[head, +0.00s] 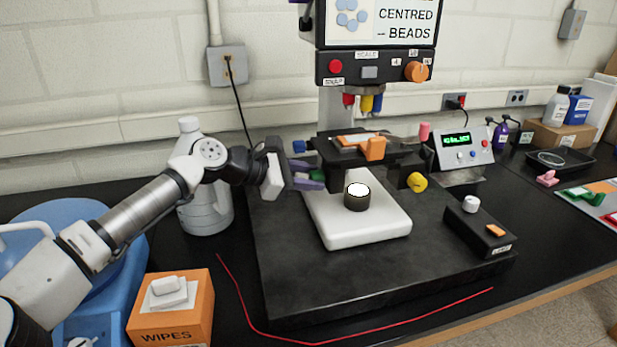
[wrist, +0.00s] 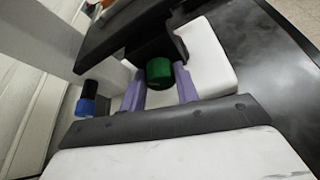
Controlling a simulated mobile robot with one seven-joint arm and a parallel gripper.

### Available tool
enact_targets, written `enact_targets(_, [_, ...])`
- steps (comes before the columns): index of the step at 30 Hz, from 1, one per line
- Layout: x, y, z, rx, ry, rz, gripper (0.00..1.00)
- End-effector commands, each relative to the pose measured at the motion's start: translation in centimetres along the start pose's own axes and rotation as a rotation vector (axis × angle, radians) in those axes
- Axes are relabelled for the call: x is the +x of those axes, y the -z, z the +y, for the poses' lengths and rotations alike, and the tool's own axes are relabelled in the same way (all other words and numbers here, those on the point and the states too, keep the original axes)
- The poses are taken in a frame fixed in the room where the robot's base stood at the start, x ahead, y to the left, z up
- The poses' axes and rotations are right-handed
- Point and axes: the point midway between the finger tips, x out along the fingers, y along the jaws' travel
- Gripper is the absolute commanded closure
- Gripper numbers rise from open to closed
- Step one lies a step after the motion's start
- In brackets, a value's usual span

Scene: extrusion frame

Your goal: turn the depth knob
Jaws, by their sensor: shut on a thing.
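My gripper (head: 308,176) reaches in from the left at the side of a black stage on the machine. Its two purple fingers are shut on a green knob (head: 317,174), which is mostly hidden in the head view. In the wrist view the green knob (wrist: 159,70) sits between the fingertips of my gripper (wrist: 159,80). A blue knob (head: 299,146) is just above my gripper, and it also shows left of the fingers in the wrist view (wrist: 86,106). A yellow knob (head: 417,182) is on the stage's right side. I cannot read which knob is labelled depth.
A white plate (head: 375,230) with a dark round piece (head: 357,198) lies under the stage on a black base. A switch box (head: 482,230) is at right. A grey jug (head: 205,205) stands behind my arm; a wipes box (head: 172,310) is in front. A red line (head: 370,333) crosses the bench.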

Motion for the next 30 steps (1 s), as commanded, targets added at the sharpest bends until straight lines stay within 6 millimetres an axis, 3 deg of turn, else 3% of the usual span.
enact_targets(4, [0.0,0.0,0.0,0.000,0.000,0.000,0.92])
enact_targets(5, [0.0,0.0,0.0,0.000,0.000,0.000,0.67])
enact_targets(9, [0.0,0.0,0.0,0.000,0.000,0.000,0.48])
enact_targets(20, [-0.5,0.1,0.0,0.001,-0.003,-0.001,0.48])
enact_targets(23, [-1.7,0.3,0.0,0.000,-0.004,-0.001,0.48])
enact_targets(30, [-7.0,0.4,0.0,-0.001,-0.006,-0.002,0.48])
